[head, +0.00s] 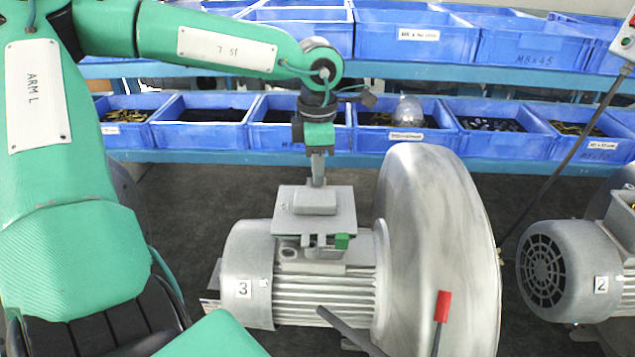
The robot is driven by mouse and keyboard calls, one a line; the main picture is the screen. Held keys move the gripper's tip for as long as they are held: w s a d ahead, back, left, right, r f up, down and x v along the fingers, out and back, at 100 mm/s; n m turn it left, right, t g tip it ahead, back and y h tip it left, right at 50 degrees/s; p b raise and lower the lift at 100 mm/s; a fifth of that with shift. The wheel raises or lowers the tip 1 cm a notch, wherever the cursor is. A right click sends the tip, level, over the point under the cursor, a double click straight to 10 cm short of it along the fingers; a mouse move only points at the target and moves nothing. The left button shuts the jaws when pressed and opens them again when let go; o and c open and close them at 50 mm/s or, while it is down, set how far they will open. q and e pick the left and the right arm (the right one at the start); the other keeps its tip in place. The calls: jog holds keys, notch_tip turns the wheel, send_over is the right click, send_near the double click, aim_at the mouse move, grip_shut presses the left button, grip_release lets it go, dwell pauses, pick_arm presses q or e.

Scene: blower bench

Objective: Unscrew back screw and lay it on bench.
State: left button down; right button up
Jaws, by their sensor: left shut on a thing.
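The motor marked 3 (325,290) stands in front of me with a grey terminal box cover (343,222) on top. The cover has a raised middle block. My left gripper (318,180) points down at the back edge of this cover. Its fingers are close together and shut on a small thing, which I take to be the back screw. The screw itself is hidden by the fingers and the raised block, so I cannot tell how deep it sits. My right gripper is not in view.
A large round blower housing (440,230) stands right beside the motor. A red-tipped rod (443,305) and a dark bar show in front. Motor 2 (565,265) is at the right. Blue bins (200,135) line the shelves behind. Dark bench surface shows behind the motor.

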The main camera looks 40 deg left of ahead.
pick_arm(q)
jog(key=shift+f+n+b, duration=0.2)
jog(key=shift+n+b, duration=0.4)
jog(key=shift+b, duration=0.05)
jog(key=shift+n+b, duration=1.85)
jog(key=shift+n, duration=0.15)
jog(key=shift+n+b, duration=1.05)
jog(key=shift+n, duration=0.15)
jog(key=shift+n+b, duration=1.25)
jog(key=shift+n, duration=0.35)
jog(key=shift+n+b, duration=1.35)
jog(key=shift+n, duration=0.65)
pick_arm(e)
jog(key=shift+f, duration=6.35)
pick_arm(q)
jog(key=shift+n+b, duration=0.6)
jog(key=shift+n, duration=0.3)
jog(key=shift+n+b, duration=0.3)
jog(key=shift+n, duration=0.2)
jog(key=n+b, duration=0.1)
jog(key=n, duration=0.2)
jog(key=n+b, duration=0.1)
jog(key=n, duration=0.1)
jog(key=shift+r+n, duration=0.1)
jog(key=shift+n, duration=0.3)
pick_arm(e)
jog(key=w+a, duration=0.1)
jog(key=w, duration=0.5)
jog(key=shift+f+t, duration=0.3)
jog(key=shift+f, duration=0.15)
